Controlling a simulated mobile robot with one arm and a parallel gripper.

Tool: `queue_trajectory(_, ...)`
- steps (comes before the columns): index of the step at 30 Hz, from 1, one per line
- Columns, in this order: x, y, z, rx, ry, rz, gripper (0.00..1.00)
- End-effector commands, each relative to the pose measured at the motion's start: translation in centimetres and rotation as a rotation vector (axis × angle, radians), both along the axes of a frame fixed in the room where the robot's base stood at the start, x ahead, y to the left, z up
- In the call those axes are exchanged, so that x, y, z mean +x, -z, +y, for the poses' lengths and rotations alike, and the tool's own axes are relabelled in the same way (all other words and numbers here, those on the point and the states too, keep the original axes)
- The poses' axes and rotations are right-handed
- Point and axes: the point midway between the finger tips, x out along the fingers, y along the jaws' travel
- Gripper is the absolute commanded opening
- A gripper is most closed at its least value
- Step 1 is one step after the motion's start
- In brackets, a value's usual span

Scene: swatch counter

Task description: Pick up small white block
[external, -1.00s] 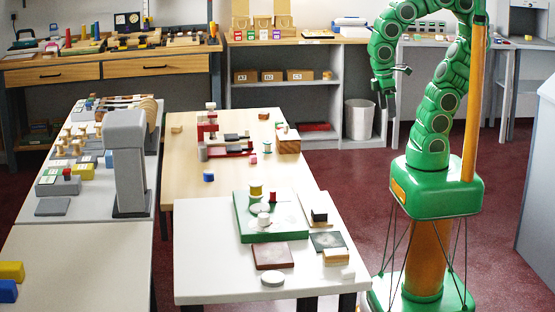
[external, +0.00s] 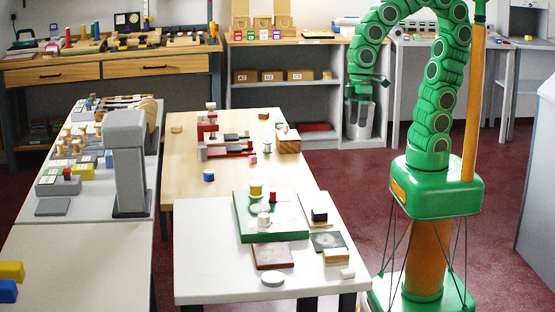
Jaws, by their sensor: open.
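A small white block (external: 347,273) lies on the white table (external: 215,270) near its front right corner. It is just in front of a cream block with a tan lower part (external: 336,256). My gripper (external: 360,118) hangs from the green arm, pointing down, in front of the white bin. It is open, and nothing shows between its fingers. In the picture it is well above the small white block and apart from it.
Near the small white block are a dark square tile (external: 328,241), a reddish-brown tile (external: 272,256) and a round white disc (external: 273,279). A green board (external: 285,236) with spools stands farther left. The table's front left part is clear.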

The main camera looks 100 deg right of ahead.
Motion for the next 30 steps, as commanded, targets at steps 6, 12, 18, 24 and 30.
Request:
queue_trajectory(6, 6.3, -0.1, 7.6, 0.108, -0.051, -0.127, 0.6)
queue_trajectory(12, 11.0, -0.2, 14.6, 0.196, -0.07, -0.238, 0.6)
queue_trajectory(18, 14.8, -0.1, 21.6, 0.272, -0.068, -0.343, 0.6)
queue_trajectory(24, 17.7, 0.6, 28.2, 0.329, -0.049, -0.44, 0.6)
queue_trajectory(30, 19.7, 1.7, 34.4, 0.366, -0.017, -0.533, 0.6)
